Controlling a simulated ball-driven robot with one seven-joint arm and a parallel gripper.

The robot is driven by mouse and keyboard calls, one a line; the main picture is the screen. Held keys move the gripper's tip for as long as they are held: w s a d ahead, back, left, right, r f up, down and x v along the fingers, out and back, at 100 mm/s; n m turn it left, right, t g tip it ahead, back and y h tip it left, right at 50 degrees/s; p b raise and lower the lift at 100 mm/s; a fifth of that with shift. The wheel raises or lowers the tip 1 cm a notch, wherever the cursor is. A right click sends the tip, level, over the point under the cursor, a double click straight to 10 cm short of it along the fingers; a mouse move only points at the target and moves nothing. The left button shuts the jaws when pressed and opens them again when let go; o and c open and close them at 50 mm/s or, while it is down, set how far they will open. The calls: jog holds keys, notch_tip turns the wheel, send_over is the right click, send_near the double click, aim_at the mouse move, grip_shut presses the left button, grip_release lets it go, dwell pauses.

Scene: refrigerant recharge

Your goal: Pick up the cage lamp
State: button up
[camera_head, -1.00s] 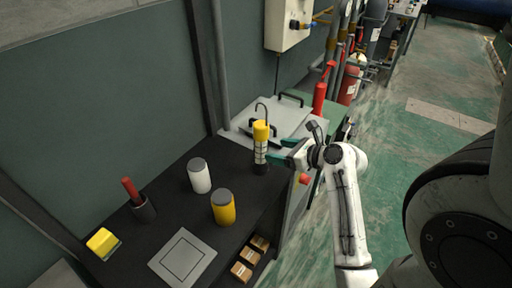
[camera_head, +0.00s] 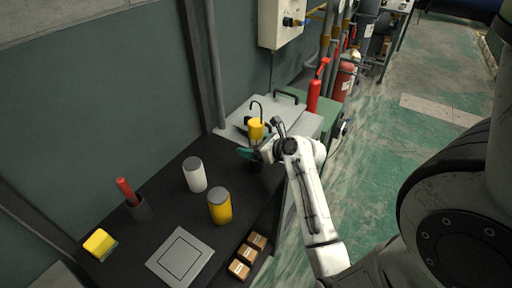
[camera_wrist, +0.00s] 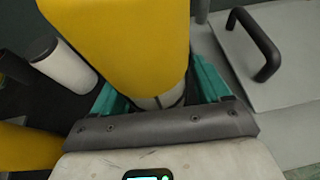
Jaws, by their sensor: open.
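The cage lamp (camera_head: 256,131) stands upright at the far right end of the black bench, with a yellow top and a dark hook above it. Its lower part is hidden behind my gripper in the head view. In the wrist view its yellow body (camera_wrist: 130,40) fills the upper middle, with a pale band of its lower part below. My gripper (camera_head: 254,152) is open at the lamp; its teal fingers (camera_wrist: 160,90) lie on either side of the lower part. I cannot tell whether they touch it.
On the black bench (camera_head: 165,222) stand a white cylinder (camera_head: 195,175), a yellow cylinder (camera_head: 220,207) and a dark cup with a red-handled tool (camera_head: 128,192). A grey plate (camera_head: 180,257) and a yellow block (camera_head: 99,243) lie in front. A grey lid with a handle (camera_wrist: 262,50) is beyond the lamp.

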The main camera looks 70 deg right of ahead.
jog(key=shift+c, duration=0.3)
jog(key=c, duration=1.2)
jog(key=shift+r, duration=0.1)
jog(key=shift+r, duration=0.4)
notch_tip(320, 180, up, 2)
jog(key=shift+r, duration=0.15)
jog(key=s+r, duration=0.1)
jog(key=s+a+r, duration=0.1)
jog(key=r, duration=0.1)
jog(key=s+r, duration=0.2)
jog(key=shift+a+r+p, duration=0.1)
jog(key=shift+a+p, duration=0.15)
jog(key=shift+p, duration=0.05)
send_near(262, 130)
jog(key=shift+s+a+r, duration=0.35)
jog(key=shift+a+r, duration=0.05)
jog(key=shift+r, duration=0.05)
